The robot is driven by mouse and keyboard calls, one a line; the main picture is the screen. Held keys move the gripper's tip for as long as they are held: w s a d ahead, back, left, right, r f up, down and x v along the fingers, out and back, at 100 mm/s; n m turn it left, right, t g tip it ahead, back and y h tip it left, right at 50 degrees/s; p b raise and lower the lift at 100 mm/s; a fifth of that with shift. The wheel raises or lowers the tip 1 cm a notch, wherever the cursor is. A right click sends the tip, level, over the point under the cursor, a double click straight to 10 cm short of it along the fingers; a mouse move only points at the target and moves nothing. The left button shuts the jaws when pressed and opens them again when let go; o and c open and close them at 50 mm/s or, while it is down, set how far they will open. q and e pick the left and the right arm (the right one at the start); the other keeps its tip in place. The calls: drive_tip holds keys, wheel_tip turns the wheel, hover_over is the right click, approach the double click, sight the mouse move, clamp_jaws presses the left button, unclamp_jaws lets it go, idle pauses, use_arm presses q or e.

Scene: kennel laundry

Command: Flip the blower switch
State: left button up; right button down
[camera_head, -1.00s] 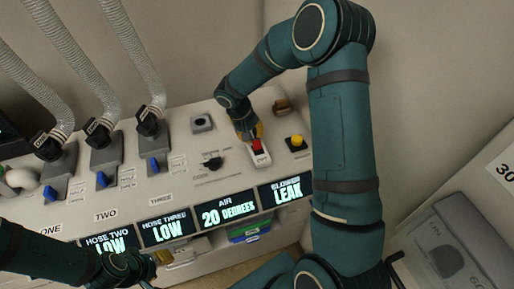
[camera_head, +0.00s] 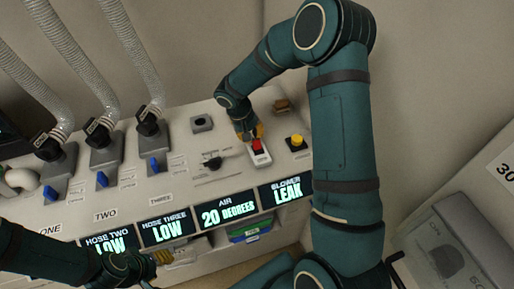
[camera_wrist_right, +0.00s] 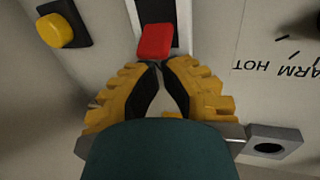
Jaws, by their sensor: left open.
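The blower switch is a red rocker (camera_head: 257,144) on a white plate (camera_head: 262,158), below the yellow button's left side on the sloped panel. My right gripper (camera_head: 257,130) is at the rocker's upper end. In the right wrist view the red rocker (camera_wrist_right: 155,42) stands just past the fingertips (camera_wrist_right: 158,66), which meet with nothing seen between them. I cannot tell whether they touch the rocker.
A yellow button (camera_head: 296,141), a black knob (camera_head: 212,161) and a square socket (camera_head: 202,122) flank the switch. Three blue levers and grey hoses (camera_head: 125,60) fill the left. A grey machine (camera_head: 450,240) stands at the lower right.

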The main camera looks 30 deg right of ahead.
drive_tip(key=shift+s+a+r+b, duration=0.15)
drive_tip(key=shift+s+r, duration=0.05)
drive_tip(key=shift+s, duration=0.45)
drive_tip(key=shift+s+a+r+b, duration=0.15)
drive_tip(key=shift+s+r, duration=0.05)
drive_tip(key=shift+s, duration=0.4)
idle(0.8)
drive_tip(key=shift+w+d, duration=0.1)
drive_tip(key=shift+w, duration=0.35)
drive_tip(key=shift+r, duration=0.15)
idle(0.4)
wheel_tip(320, 180, up, 7)
drive_tip(key=p, duration=0.3)
drive_tip(key=shift+p, duration=0.35)
idle(0.5)
